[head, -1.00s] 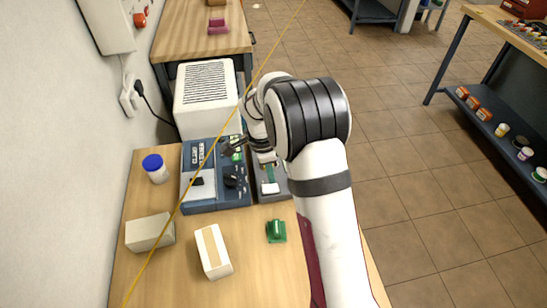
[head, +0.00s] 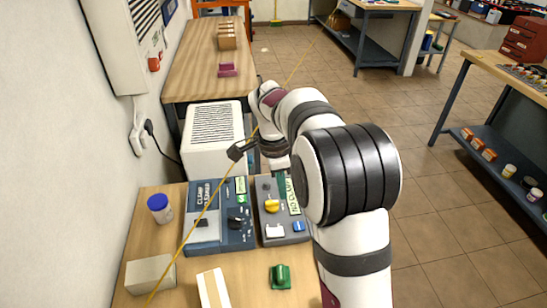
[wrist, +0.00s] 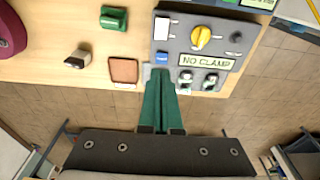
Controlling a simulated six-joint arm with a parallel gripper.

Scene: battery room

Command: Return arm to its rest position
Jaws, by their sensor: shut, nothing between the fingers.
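My gripper (head: 238,151) is shut and empty.
A blue-grey panel (head: 207,238) and a grey panel with a yellow knob (head: 271,206) sit on the wooden bench. A blue-lidded jar (head: 160,208), a pale box (head: 150,274) and a green item (head: 280,276) stand nearby. A thin yellow line crosses the view.

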